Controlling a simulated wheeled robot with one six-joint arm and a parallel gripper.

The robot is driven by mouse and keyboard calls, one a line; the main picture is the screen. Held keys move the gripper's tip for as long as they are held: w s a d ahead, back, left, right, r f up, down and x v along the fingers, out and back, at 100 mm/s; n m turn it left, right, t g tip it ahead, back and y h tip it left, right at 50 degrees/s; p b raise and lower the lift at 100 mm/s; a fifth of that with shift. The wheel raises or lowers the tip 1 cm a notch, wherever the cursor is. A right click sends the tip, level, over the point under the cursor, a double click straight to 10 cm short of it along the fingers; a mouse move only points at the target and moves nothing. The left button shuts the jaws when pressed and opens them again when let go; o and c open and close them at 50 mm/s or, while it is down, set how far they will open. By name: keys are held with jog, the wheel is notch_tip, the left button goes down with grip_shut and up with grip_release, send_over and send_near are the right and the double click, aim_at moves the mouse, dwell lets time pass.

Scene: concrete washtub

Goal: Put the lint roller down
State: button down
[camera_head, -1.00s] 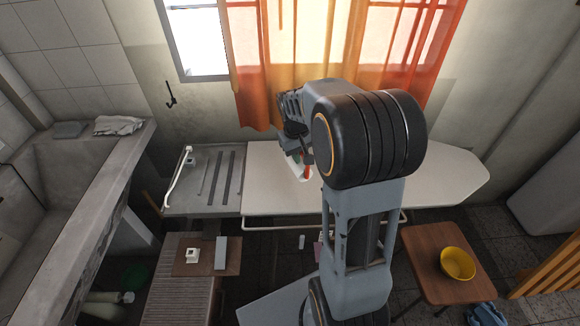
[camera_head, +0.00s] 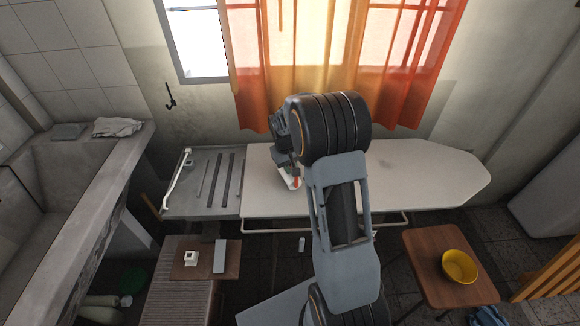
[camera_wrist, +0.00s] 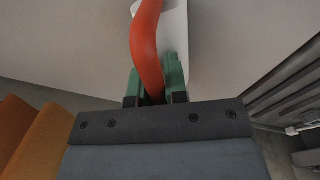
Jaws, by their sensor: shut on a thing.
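The lint roller (camera_wrist: 147,45) has a curved orange-red handle and a white roll (camera_wrist: 175,30). In the wrist view my gripper (camera_wrist: 157,92) has its green-padded fingers shut on the orange handle. In the head view the lint roller (camera_head: 292,182) shows as a small patch of white and red, low over or on the left part of the ironing board (camera_head: 430,180). I cannot tell whether it touches the board. My arm hides most of the gripper in the head view.
A grey metal rack (camera_head: 208,195) adjoins the board's left end. The board's right part is bare. A wooden stool (camera_head: 425,260) with a yellow bowl (camera_head: 459,266) stands front right. Orange curtains (camera_head: 330,60) hang behind the board. A concrete washtub (camera_head: 80,215) is at left.

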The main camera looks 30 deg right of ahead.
jog(key=shift+f, duration=0.15)
jog(key=c, duration=1.1)
grip_release()
jog(key=shift+c, duration=0.2)
notch_tip(320, 180, up, 12)
jog(key=a+p, duration=0.1)
jog(key=s+a+t, duration=0.1)
jog(key=s+a, duration=0.2)
jog(key=s, duration=0.3)
jog(key=s+a+r+t+y, duration=0.1)
jog(key=s+a, duration=0.2)
jog(key=s, duration=0.4)
jog(key=s+a+r+t, duration=0.1)
jog(key=s+a, duration=0.2)
jog(key=s, duration=0.4)
jog(key=shift+s+a, duration=0.2)
jog(key=shift+a, duration=0.05)
